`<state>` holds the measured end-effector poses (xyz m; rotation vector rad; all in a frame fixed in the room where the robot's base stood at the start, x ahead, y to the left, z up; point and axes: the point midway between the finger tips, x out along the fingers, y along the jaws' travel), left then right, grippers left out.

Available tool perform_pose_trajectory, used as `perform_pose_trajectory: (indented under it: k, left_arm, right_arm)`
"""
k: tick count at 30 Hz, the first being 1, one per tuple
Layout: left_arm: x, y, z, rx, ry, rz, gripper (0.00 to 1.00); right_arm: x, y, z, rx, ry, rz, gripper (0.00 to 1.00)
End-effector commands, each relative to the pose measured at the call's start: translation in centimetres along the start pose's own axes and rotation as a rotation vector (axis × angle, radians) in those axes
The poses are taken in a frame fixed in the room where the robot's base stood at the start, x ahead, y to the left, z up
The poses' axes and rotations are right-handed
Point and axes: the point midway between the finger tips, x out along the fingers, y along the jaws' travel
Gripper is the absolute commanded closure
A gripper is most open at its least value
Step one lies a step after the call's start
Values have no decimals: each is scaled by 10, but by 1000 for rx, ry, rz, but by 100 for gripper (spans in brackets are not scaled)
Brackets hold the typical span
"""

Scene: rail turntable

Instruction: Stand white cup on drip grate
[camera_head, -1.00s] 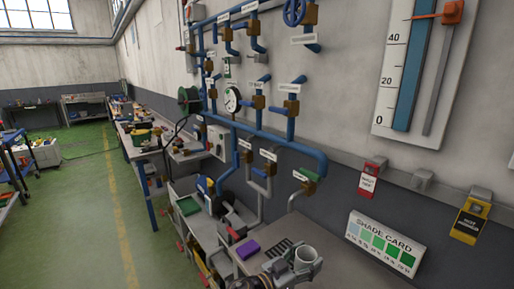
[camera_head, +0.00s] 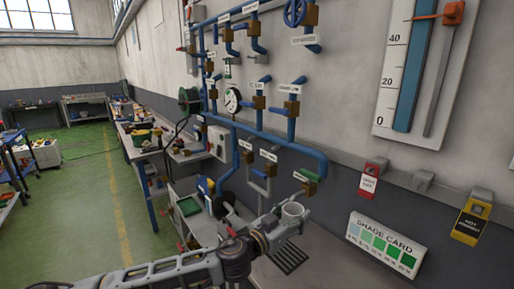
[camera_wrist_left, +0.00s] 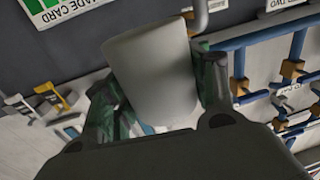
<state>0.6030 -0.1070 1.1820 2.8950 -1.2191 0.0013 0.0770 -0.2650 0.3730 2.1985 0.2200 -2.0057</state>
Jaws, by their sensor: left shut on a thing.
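My left gripper (camera_head: 281,217) is shut on the white cup (camera_head: 293,210) and holds it up over the small grey table, its open mouth showing at the top. In the left wrist view the cup (camera_wrist_left: 152,75) sits between the two fingers of the left gripper (camera_wrist_left: 158,100). The dark slatted drip grate (camera_head: 289,259) lies on the tabletop, below the cup in the head view. The cup is apart from it, and the gripper hides part of the grate's far end. My right gripper is not in view.
The grey tabletop (camera_head: 322,272) is bare right of the grate. A shade card (camera_head: 382,246) stands at the right by the wall. Blue pipes (camera_head: 275,137) with valves run along the wall behind the cup. A green tray (camera_head: 188,206) lies further left.

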Motion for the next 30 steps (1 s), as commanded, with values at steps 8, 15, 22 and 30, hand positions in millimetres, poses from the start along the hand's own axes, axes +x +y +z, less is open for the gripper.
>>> perform_pose_trajectory:
  k: [8, 15, 22, 30]
  left_arm:
    - [-11, -26, -40, 2, 1, -86, 64]
    - [-25, -51, -65, -1, 0, -172, 64]
    - [-42, -76, -80, -1, -1, -255, 64]
    - [-65, -107, -87, -3, -2, -356, 64]
  right_arm:
    - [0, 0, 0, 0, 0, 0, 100]
    - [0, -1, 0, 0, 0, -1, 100]
    - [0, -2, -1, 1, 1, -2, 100]
    - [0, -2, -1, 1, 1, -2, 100]
